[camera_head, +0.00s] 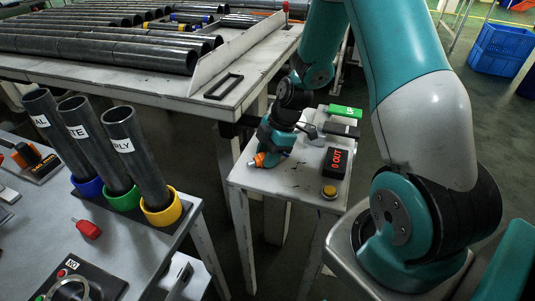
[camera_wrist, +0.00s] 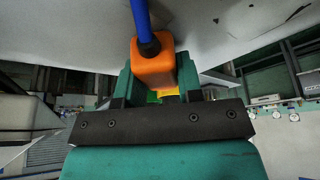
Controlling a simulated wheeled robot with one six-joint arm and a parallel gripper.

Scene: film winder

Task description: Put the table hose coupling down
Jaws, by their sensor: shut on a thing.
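My gripper (camera_head: 262,157) is low over the small white table (camera_head: 300,196), near its left edge. It is shut on the orange hose coupling (camera_head: 257,161), of which only a small part shows in the head view. In the wrist view the orange coupling (camera_wrist: 152,66) sits between the two teal fingers of my gripper (camera_wrist: 156,76). A blue hose (camera_wrist: 141,16) runs from its dark collar, and a bit of yellow shows behind it. The pale surface is close to the coupling, but I cannot tell whether they touch.
The small table also bears a black display reading "0 OUT" (camera_head: 336,162), a yellow button (camera_head: 329,191) and a green block (camera_head: 345,112). Three dark tubes in coloured rings (camera_head: 161,207) stand on the left bench. A pipe rack (camera_head: 95,48) is behind.

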